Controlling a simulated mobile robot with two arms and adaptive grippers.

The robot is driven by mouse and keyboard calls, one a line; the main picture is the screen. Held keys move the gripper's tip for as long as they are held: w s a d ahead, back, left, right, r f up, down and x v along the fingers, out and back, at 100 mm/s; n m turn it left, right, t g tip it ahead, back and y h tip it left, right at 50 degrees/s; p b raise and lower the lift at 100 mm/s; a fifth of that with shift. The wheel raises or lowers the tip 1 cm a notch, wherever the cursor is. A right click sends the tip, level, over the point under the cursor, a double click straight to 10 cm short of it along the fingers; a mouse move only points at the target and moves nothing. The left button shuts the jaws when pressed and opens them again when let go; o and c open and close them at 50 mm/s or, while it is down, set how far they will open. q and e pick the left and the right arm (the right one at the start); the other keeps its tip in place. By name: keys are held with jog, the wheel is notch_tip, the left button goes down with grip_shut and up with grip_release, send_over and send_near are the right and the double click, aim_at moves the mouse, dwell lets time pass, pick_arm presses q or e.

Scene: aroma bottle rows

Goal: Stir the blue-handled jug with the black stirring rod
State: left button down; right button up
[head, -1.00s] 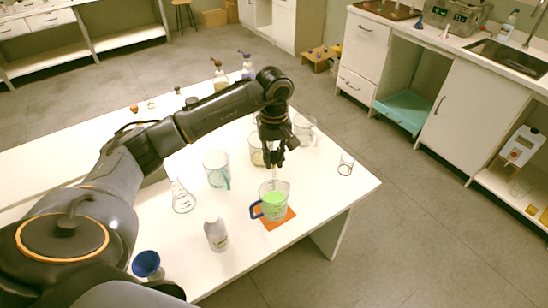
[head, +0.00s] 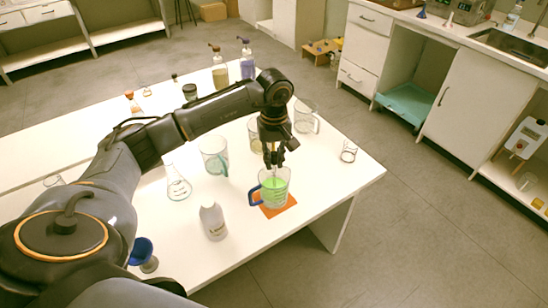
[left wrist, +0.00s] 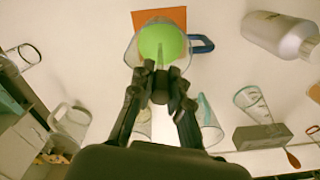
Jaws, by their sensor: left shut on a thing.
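The jug with the blue handle (head: 276,197) stands upright on an orange mat (head: 284,210) and holds bright green liquid. In the left wrist view the jug (left wrist: 133,51) is seen from above, its blue handle to the right. My left gripper (head: 274,162) is above the jug, fingers pointing down. It is shut on a thin stirring rod (left wrist: 160,54) that reaches down into the jug over the green liquid. My right gripper is not in view.
A white bottle (head: 212,221) stands left of the jug. A teal-handled beaker (head: 212,153), a flask (head: 177,184) and a large clear jug (head: 305,115) stand around behind. A small glass (head: 348,151) is near the right table edge. The table's front right is clear.

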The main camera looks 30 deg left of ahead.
aim_at(274, 170)
pick_arm(q)
jog(key=shift+f+b, duration=1.6)
jog(key=shift+f, duration=0.6)
jog(key=shift+s, duration=0.1)
